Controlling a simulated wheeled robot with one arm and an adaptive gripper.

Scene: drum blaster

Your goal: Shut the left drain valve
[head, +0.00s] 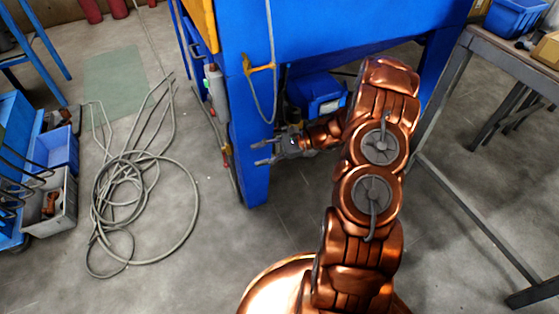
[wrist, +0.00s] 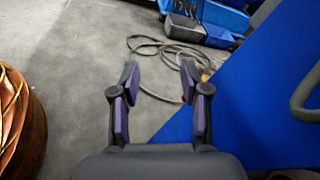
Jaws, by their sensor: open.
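The blue drum blaster (head: 340,32) stands at the centre top, with a blue leg (head: 250,180) at its left front. A thin pipe with small red parts (head: 226,150) runs down the left side of this leg. I cannot tell for sure which part is the left drain valve. My gripper (head: 260,153) is open and empty in front of the blue leg, its fingers pointing left. In the wrist view my gripper (wrist: 159,75) has its fingers apart, with floor between them. A small orange part (wrist: 205,76) shows just behind the right finger, partly hidden.
A coiled grey hose (head: 135,200) lies on the floor to the left. Blue and grey bins (head: 55,150) stand at the far left. A grey metal table (head: 490,55) stands at the right. A yellow handle (head: 260,66) with a hanging hose is on the machine above my gripper.

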